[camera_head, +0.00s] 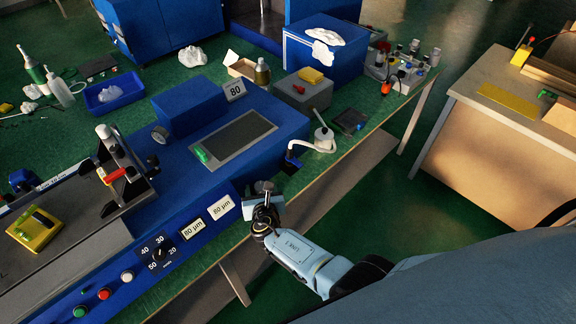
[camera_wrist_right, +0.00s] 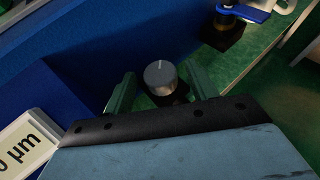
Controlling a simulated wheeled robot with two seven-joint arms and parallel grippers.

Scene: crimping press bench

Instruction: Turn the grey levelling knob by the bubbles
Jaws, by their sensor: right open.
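In the right wrist view, the grey knob (camera_wrist_right: 160,76) is a short round cylinder with a pale line on its top. It sits on a dark base beside the blue machine wall. My right gripper (camera_wrist_right: 162,86) is open, with one green finger on each side of the knob. A gap shows on both sides, and the knob is not gripped. In the head view, my right gripper (camera_head: 264,188) is at the front right edge of the blue machine (camera_head: 225,165) and hides the knob. I cannot make out the bubbles. My left gripper is not in view.
A blue-handled lever (camera_wrist_right: 245,12) on a dark foot is close by the knob.

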